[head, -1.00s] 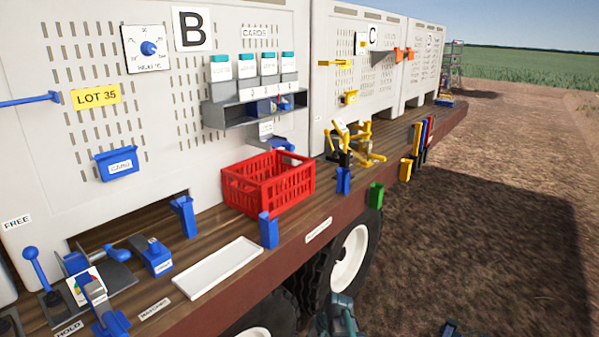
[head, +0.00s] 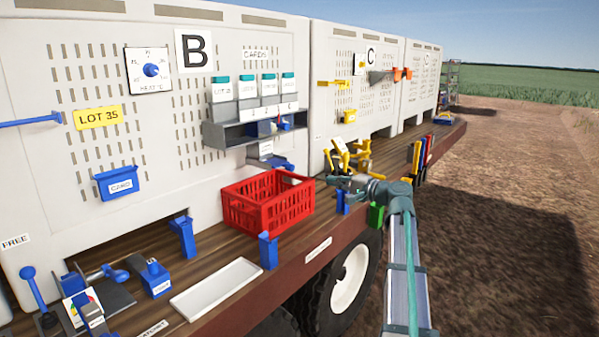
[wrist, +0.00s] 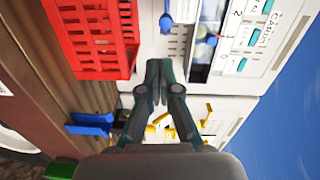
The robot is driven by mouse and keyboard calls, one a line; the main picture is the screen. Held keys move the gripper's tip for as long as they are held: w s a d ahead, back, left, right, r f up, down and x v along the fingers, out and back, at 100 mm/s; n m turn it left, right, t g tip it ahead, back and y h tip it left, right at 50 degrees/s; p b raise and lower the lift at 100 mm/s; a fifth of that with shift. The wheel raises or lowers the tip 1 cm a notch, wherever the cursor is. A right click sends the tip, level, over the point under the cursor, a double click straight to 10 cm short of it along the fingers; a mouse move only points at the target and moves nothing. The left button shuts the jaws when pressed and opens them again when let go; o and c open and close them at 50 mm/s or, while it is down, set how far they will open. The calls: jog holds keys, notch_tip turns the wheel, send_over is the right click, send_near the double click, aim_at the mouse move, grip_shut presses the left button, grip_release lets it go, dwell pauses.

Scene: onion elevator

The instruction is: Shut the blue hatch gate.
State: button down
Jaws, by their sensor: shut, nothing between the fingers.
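The blue hatch gate is not labelled, and I cannot tell for sure which blue part it is. A blue part sits at the small grey chute (head: 268,160) under the card shelf, above the red crate. A small blue piece (wrist: 166,22) shows ahead of my gripper in the wrist view. Other blue fittings, such as a blue block (head: 155,278), stand by the dark low opening of box B. My gripper (wrist: 158,66) is shut and empty, in the air near the red crate. In the head view my arm partly hides the yellow tools and the deck edge behind it.
The red crate (head: 267,204) stands on the wooden deck, left of my gripper. Yellow tools (head: 340,155) stand behind it. Blue posts (head: 268,251) and a green holder (head: 376,215) line the deck edge. A white tray (head: 216,287) lies nearer.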

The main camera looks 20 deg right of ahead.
jog(key=p, duration=0.5)
send_near(293, 168)
jog(key=x, duration=0.7)
jog(key=shift+w, duration=0.1)
jog(key=shift+m, duration=0.3)
jog(key=shift+w, duration=0.1)
